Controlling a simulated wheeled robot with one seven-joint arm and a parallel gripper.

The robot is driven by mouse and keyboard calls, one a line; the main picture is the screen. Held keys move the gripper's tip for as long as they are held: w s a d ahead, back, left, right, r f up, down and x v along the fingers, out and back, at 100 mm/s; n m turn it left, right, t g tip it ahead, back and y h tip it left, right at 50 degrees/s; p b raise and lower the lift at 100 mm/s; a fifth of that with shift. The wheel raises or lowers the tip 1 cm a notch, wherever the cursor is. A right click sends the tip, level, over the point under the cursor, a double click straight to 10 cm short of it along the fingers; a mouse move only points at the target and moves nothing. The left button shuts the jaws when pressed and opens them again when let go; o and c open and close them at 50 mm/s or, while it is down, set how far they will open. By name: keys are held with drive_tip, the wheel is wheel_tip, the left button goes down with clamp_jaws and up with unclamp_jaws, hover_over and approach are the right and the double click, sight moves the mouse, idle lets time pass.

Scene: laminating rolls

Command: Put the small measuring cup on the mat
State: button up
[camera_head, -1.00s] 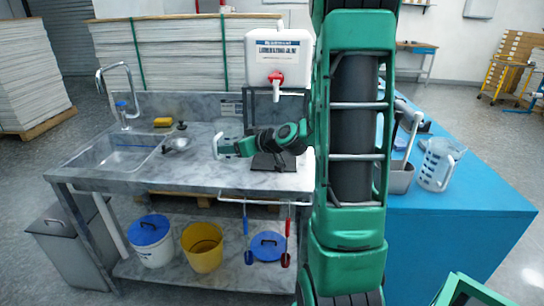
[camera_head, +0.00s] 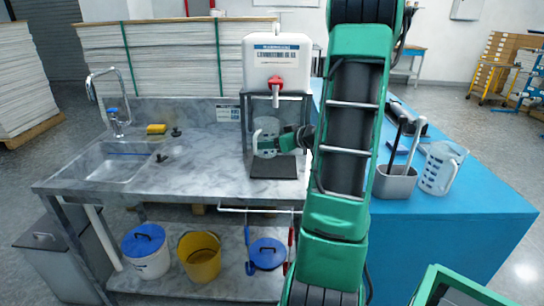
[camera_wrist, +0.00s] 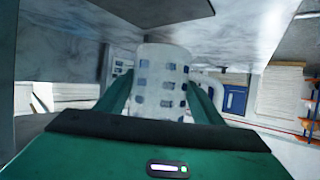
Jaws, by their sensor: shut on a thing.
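The small measuring cup (camera_head: 266,125) is clear with blue marks and looks upright in the head view. My gripper (camera_head: 262,145) is shut on it from the right. In the wrist view the cup (camera_wrist: 160,72) sits between my two green fingers (camera_wrist: 160,100). The mat (camera_head: 274,172) is a dark rectangle on the counter under the dispenser stand. The cup is over or at the mat's back left part. I cannot tell whether its base touches the mat.
The white dispenser (camera_head: 277,65) with a red tap stands on a dark frame around the mat. The sink (camera_head: 112,165) is at left on the marble counter (camera_head: 200,170). On the blue table (camera_head: 430,225) stand a larger jug (camera_head: 440,168) and a metal holder (camera_head: 395,182).

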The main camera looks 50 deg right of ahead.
drive_tip(key=d+f, duration=0.1)
drive_tip(key=d, duration=0.1)
drive_tip(key=d+f, duration=0.1)
drive_tip(key=d, duration=0.1)
drive_tip(key=shift+s+f, duration=0.1)
drive_tip(key=shift+f, duration=2.1)
drive_tip(key=shift+f, duration=0.1)
drive_tip(key=o, duration=1.1)
drive_tip(key=shift+c, duration=0.2)
